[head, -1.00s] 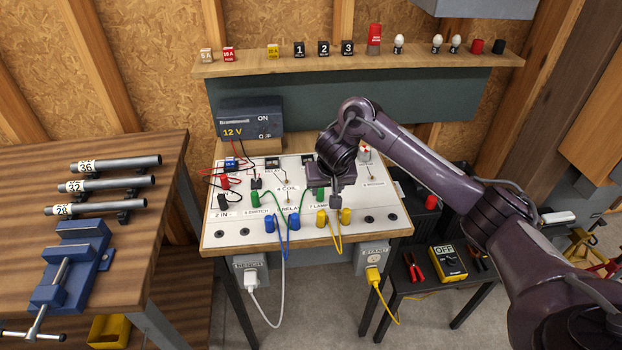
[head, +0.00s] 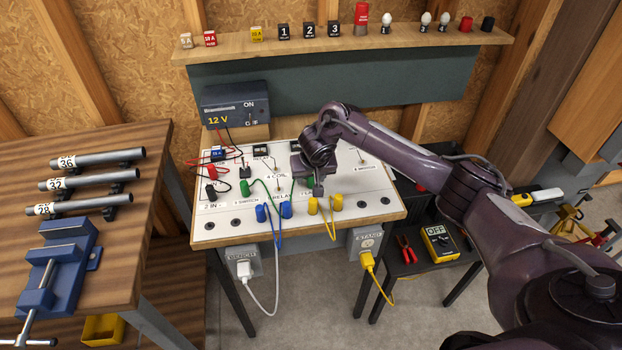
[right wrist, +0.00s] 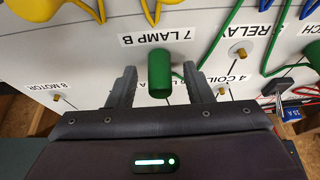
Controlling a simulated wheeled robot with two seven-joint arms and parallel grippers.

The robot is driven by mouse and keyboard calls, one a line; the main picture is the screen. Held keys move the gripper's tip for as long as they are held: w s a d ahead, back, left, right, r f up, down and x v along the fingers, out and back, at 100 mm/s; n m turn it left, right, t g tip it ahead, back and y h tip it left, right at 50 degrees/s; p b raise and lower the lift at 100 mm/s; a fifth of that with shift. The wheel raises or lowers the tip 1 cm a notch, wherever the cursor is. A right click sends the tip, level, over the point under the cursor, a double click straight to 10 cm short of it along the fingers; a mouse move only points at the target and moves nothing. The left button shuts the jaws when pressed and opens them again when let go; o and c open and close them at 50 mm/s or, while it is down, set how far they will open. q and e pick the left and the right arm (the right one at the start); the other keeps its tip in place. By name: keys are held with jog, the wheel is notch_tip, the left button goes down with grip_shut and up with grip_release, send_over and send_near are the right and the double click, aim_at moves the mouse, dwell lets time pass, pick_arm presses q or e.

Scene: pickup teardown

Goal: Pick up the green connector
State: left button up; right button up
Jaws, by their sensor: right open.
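A green connector (right wrist: 160,73) stands on the white panel beside the "7 LAMP B" label in the right wrist view. It is between the two open fingers of my right gripper (right wrist: 159,80), with a gap on each side. In the head view my right gripper (head: 315,187) is low over the panel and hides most of this connector; a bit of green (head: 309,182) shows beside it. A second green connector (head: 245,187) stands further left on the panel, with a green wire. My left gripper is not in view.
Yellow connectors (head: 337,201) and blue connectors (head: 286,209) stand near the panel's (head: 370,208) front edge, with looping wires. A 12 V supply (head: 235,105) stands behind. A bench with a blue vise (head: 62,265) is at left; a multimeter (head: 439,243) lies at right.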

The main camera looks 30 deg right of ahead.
jog(key=shift+c, duration=1)
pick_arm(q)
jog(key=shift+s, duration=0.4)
pick_arm(e)
grip_shut()
jog(key=shift+r, duration=0.1)
